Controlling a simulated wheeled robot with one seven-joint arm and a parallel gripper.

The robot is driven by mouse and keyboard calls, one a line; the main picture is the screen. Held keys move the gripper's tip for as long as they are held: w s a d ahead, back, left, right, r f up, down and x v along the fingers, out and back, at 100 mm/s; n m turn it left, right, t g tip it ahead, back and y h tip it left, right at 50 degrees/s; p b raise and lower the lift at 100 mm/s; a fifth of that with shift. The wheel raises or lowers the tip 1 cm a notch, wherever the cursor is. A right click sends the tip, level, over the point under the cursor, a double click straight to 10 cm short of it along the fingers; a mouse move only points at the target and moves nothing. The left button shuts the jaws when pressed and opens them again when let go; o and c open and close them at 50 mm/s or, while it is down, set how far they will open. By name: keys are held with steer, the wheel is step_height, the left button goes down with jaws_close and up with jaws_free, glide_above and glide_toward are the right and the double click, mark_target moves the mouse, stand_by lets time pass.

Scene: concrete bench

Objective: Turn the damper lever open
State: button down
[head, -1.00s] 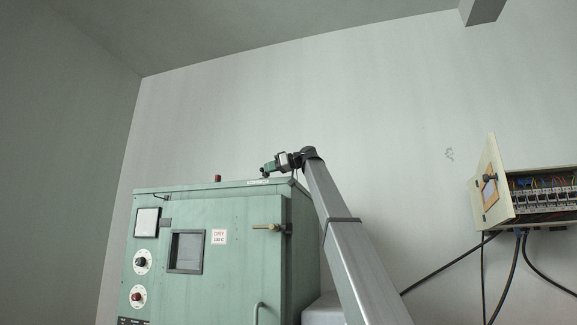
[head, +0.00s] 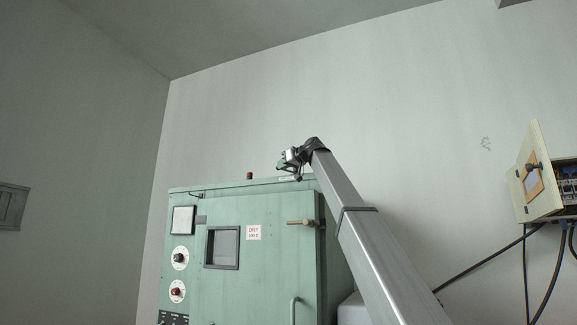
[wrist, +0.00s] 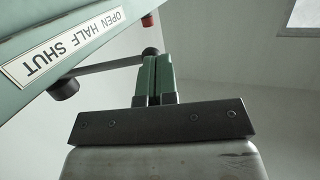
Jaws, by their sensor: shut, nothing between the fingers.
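The damper lever (wrist: 108,66) is a dark rod with a round dark knob at each end, by the top edge of the green cabinet (head: 262,210). A white label (wrist: 62,45) beside it reads OPEN, HALF, SHUT, upside down in the wrist view. My gripper (wrist: 155,60) has green fingers closed together and empty. Its tips are close to the lever's knob at the right in the wrist view; I cannot tell whether they touch. In the head view my gripper (head: 283,166) is at the cabinet's top right, and the lever is too small to make out clearly.
A red lamp (head: 250,175) stands on the cabinet top. A brass door handle (head: 301,222) sticks out on the front. An open electrical box (head: 545,175) with hanging cables is on the wall at right.

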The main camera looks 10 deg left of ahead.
steer(key=shift+r+x, duration=0.15)
steer(key=shift+x, duration=0.75)
steer(key=shift+r+x, duration=0.2)
steer(key=shift+x, duration=0.7)
steer(key=shift+r+x, duration=0.15)
steer(key=shift+x, duration=0.75)
steer(key=shift+w+a, duration=0.1)
steer(key=shift+w, duration=0.1)
steer(key=s+d+r, duration=0.1)
steer(key=s+d, duration=0.2)
steer(key=s, duration=0.3)
steer(key=s+d+r, duration=0.1)
steer(key=s+d, duration=0.2)
steer(key=s, duration=0.3)
steer(key=shift+s+r, duration=0.25)
steer(key=shift+r, duration=0.05)
steer(key=shift+a, duration=0.1)
